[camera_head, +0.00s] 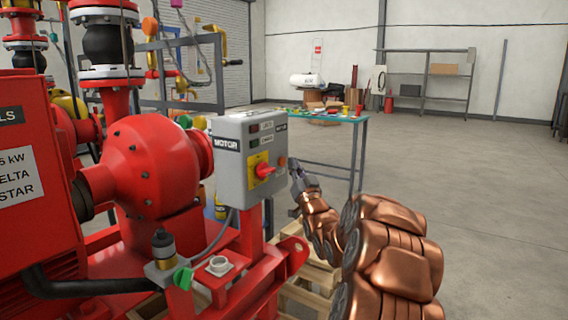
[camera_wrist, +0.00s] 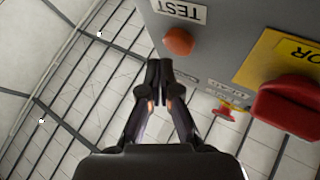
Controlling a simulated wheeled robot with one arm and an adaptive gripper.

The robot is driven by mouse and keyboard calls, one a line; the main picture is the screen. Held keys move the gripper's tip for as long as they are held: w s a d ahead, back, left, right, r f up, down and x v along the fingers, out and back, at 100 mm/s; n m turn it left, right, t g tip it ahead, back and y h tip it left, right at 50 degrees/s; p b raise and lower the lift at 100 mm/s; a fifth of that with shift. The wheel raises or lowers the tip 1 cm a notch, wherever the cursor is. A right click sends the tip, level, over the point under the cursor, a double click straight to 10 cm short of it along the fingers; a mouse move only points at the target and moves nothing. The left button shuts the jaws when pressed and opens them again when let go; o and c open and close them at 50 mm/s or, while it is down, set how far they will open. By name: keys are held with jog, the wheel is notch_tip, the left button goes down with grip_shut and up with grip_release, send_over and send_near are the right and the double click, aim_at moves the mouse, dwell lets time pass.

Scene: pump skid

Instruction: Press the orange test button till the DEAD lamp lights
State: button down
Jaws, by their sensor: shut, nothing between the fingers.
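The grey motor control box (camera_head: 229,165) stands on the red skid in the head view. The orange test button (camera_wrist: 178,42) is on its face, below an upside-down TEST label (camera_wrist: 180,12) in the wrist view; it also shows at the box's right side in the head view (camera_head: 282,161). My gripper (camera_wrist: 158,66) is shut and empty, its fingertips close to the button; I cannot tell whether they touch. In the head view my gripper (camera_head: 294,168) is at the box's right edge. Two small dark indicators with labels sit high on the box; neither clearly glows, and their text is too small to read.
A red rotary switch (camera_head: 264,170) on a yellow plate (camera_head: 254,178) sits left of the button, and shows large in the wrist view (camera_wrist: 290,105). Red pump pipework (camera_head: 150,165) fills the left. A table (camera_head: 340,119) with small items stands behind. The floor at right is open.

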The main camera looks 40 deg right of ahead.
jog(key=shift+w, duration=0.15)
dwell(0.6)
jog(key=shift+w+a, duration=0.1)
jog(key=shift+w, duration=0.15)
jog(key=shift+w+a, duration=0.15)
jog(key=shift+w, duration=0.3)
dwell(0.9)
jog(key=shift+s, duration=0.15)
jog(key=shift+s+d, duration=0.25)
jog(key=shift+s, duration=0.45)
jog(key=s, duration=0.2)
jog(key=s+d+b, duration=0.1)
jog(key=s, duration=0.1)
jog(key=shift+s+d, duration=0.2)
jog(key=shift+s, duration=0.2)
dwell(1.1)
